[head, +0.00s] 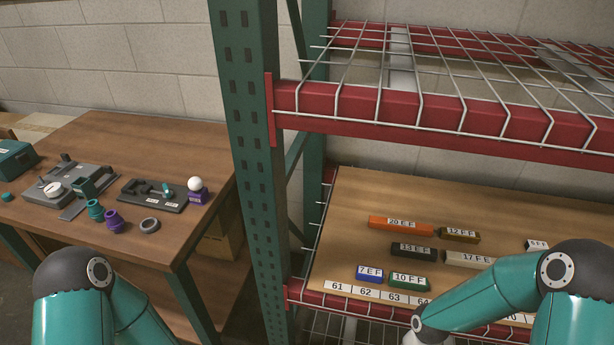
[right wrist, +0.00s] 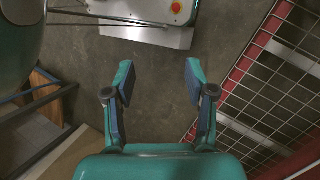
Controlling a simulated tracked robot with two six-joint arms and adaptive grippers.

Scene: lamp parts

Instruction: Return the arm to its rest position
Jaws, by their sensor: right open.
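My right gripper (right wrist: 158,88) shows in the right wrist view with its two fingers spread wide and nothing between them. Grey floor lies beyond the fingertips. In the head view my right arm (head: 510,290) comes in at the lower right, in front of the shelf, and its gripper cannot be made out. My left arm (head: 75,290) is at the lower left of the head view, near the front of the wooden table. The left gripper is out of the picture.
The shelf (head: 345,205) holds several labelled blocks, including an orange one (head: 401,226) and a blue one (head: 370,274). A red beam and wire deck (head: 440,112) lie above it. A green post (head: 250,150) separates it from the table (head: 130,140) with lamp parts. The wire rack (right wrist: 275,85) flanks my right gripper.

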